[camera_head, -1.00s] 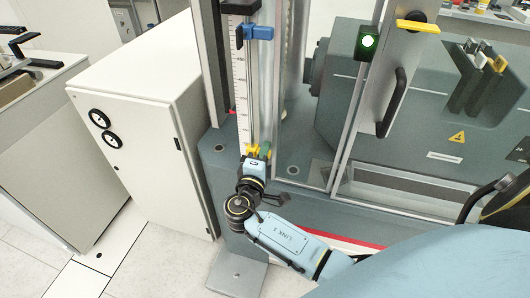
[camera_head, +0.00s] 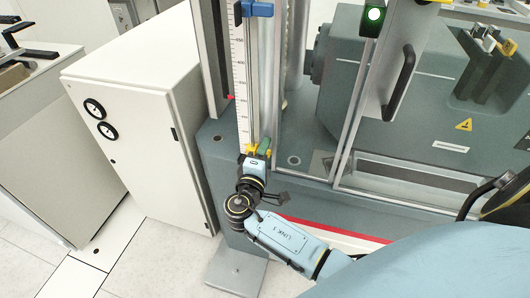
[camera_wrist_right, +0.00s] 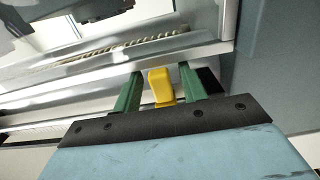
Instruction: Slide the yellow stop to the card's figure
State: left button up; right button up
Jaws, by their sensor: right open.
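The yellow stop (camera_head: 249,149) sits low on the upright rail beside a white graduated scale (camera_head: 239,80). In the right wrist view the stop (camera_wrist_right: 161,86) stands between the two green fingers of my right gripper (camera_wrist_right: 160,72), with a visible gap on each side. The right gripper (camera_head: 258,149) is open around the stop, at the foot of the rail; its fingers partly hide the stop in the head view. A small red pointer (camera_head: 231,97) is at the left edge of the scale. I cannot make out a card. My left gripper is not in view.
A blue clamp (camera_head: 256,9) is on the rail above. A glazed frame with a black handle (camera_head: 400,83) stands to the right of the rail. A white cabinet (camera_head: 137,150) with two round gauges stands to the left. The rail between stop and clamp looks clear.

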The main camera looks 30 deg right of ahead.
jog(key=v, duration=1.3)
jog(key=shift+s+a+b, duration=0.15)
jog(key=shift+b, duration=0.15)
jog(key=s+d+f+n+g+y, duration=0.1)
jog(key=s+f+g+y, duration=0.4)
jog(key=f, duration=1.1)
jog(key=s+d+f+n+g+y, duration=0.15)
jog(key=s+f+y, duration=0.35)
jog(key=f, duration=1)
jog(key=s+d+f+m+g+y, duration=0.1)
jog(key=s+f+m, duration=0.3)
jog(key=s, duration=0.9)
jog(key=s+d+f+m+g+y, duration=0.1)
jog(key=s+f+m+g+y, duration=0.1)
jog(key=s+f, duration=0.7)
jog(key=s+m+g, duration=0.1)
jog(key=s+m, duration=0.1)
jog(key=s, duration=0.2)
jog(key=shift+s+d+f+y, duration=0.25)
jog(key=shift+d+f+y, duration=0.1)
jog(key=shift+d+y, duration=0.05)
jog(key=shift+c, duration=0.6)
